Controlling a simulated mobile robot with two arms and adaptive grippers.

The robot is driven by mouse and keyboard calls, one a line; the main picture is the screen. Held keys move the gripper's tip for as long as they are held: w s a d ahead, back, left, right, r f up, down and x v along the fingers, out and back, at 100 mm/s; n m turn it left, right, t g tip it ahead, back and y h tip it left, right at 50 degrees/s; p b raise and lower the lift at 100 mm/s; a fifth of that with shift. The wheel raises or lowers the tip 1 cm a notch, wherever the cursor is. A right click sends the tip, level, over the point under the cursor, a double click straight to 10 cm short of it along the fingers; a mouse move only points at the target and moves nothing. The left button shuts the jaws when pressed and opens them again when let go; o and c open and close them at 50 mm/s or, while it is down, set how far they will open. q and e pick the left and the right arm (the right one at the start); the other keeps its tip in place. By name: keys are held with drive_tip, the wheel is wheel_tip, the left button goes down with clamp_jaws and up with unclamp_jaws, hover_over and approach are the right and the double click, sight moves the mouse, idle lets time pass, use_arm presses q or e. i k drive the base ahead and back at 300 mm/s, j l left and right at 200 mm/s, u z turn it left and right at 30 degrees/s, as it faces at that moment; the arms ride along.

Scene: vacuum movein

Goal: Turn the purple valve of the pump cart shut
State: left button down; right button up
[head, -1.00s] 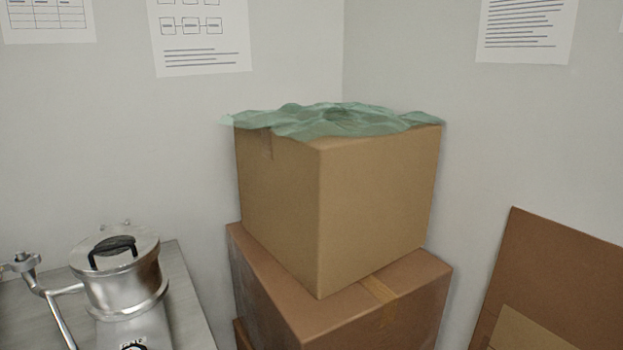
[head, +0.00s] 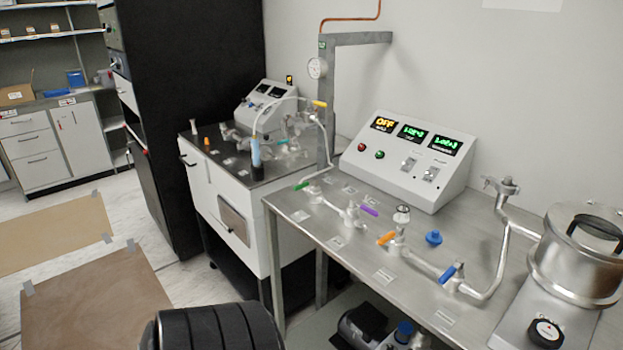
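The purple valve handle (head: 369,210) is a small lever on a silvery pipe line along a steel-topped table (head: 300,213), in the middle of the head view. It sits on the right side of a pipe fitting (head: 351,214) and points down to the right, roughly along the pipe run. A green handle (head: 301,186), an orange handle (head: 386,238) and a blue handle (head: 447,274) sit on the same line and point down to the left. Neither of my grippers is in view.
A sloped control box (head: 408,160) with lit displays stands behind the pipes. A metal pot (head: 575,262) is at right. Another cart (head: 216,191) carries glassware at left, beside a tall black cabinet (head: 180,100). A dark ribbed shape covers the bottom. Floor is free at left.

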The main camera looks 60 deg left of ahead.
sight(353, 201)
drive_tip(key=u, duration=1.7)
drive_tip(key=l+u, duration=0.15)
drive_tip(key=u, duration=0.2)
drive_tip(key=i, duration=0.05)
